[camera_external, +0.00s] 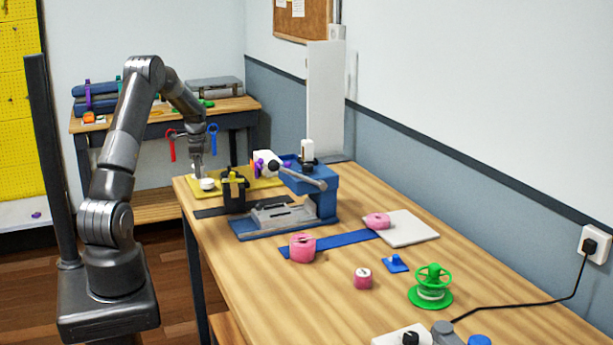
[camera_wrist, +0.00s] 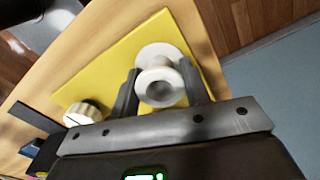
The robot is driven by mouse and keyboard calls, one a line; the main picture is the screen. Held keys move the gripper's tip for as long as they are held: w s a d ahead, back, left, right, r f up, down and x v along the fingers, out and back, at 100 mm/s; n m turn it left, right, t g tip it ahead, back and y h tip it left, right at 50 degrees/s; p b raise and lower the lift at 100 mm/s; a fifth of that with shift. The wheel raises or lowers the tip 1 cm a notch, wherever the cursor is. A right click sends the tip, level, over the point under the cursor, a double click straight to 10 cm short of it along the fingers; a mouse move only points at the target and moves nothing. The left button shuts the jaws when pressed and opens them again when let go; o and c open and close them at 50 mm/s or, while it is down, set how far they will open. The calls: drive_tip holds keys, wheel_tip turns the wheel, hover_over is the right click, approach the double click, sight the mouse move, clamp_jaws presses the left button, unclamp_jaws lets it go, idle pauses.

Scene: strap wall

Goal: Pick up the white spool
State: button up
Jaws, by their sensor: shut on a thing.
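The white spool (camera_wrist: 161,75) sits between the two fingers of my gripper (camera_wrist: 163,90) in the wrist view, with a finger against each side. My gripper is shut on it. A yellow board (camera_wrist: 110,70) lies just beneath or behind the spool; I cannot tell whether the spool still touches it. In the external view my gripper (camera_external: 197,172) points down at the far left end of the bench, over the yellow board (camera_external: 262,184). A small white piece (camera_external: 207,184) shows right at the fingertips there.
A ribbed cream knob (camera_wrist: 84,113) is on the board's edge in the wrist view. A blue strapping machine (camera_external: 318,195) with a lever stands close to the right of my gripper. Pink rolls (camera_external: 303,248) and a green reel (camera_external: 431,287) lie nearer. The wood bench (camera_external: 330,300) is clear at front left.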

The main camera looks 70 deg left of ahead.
drive_tip(key=shift+c, duration=0.7)
